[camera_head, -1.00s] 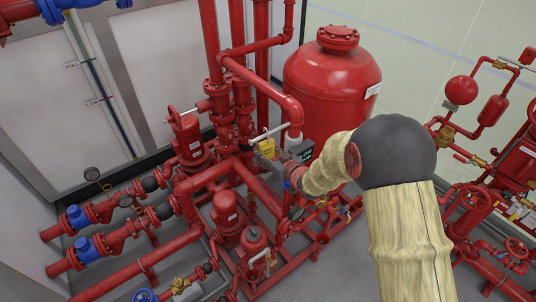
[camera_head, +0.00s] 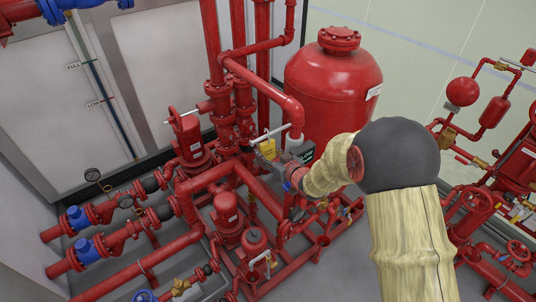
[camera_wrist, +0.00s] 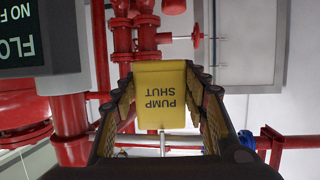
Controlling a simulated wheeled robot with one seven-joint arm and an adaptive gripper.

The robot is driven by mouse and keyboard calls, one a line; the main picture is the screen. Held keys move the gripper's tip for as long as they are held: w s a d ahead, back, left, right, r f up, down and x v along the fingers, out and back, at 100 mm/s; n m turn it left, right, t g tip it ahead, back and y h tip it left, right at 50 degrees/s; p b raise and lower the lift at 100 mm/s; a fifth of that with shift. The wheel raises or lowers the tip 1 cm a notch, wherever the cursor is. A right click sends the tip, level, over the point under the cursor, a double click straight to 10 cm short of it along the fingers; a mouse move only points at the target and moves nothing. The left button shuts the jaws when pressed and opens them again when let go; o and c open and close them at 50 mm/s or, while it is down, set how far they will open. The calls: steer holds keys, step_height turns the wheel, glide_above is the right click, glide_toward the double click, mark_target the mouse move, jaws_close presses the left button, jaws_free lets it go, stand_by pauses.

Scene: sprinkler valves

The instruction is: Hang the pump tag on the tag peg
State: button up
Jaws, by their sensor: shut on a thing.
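The pump tag (camera_wrist: 160,95) is a yellow plate with dark "PUMP SHUT" lettering, upside down in the wrist view. It sits between the two yellow-padded fingers of my gripper (camera_wrist: 162,110), which is shut on it. In the head view the tag (camera_head: 267,149) is a small yellow patch beside my gripper's end, among the red pipes. A thin pale rod (camera_head: 273,132) passes just above the tag there. A pale rod (camera_wrist: 160,141) also crosses below the tag in the wrist view. I cannot tell which rod is the tag peg, or whether the tag touches it.
Red vertical pipes (camera_head: 212,45) and a red tank (camera_head: 330,85) stand close behind my gripper. A dark sign (camera_wrist: 38,35) with pale lettering is at the wrist view's upper left. Red pumps and pipework (camera_head: 230,220) crowd the floor below. A white wall panel (camera_wrist: 235,45) lies beyond.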

steer(key=shift+f+b, duration=0.9)
steer(key=shift+f, duration=0.1)
steer(key=shift+s+f+b, duration=0.1)
steer(key=shift+f+b, duration=0.2)
steer(key=shift+f, duration=0.05)
stand_by(0.6)
steer(key=o, duration=1.2)
steer(key=shift+r, duration=0.2)
steer(key=v, duration=1.1)
steer(key=shift+s+d, duration=0.25)
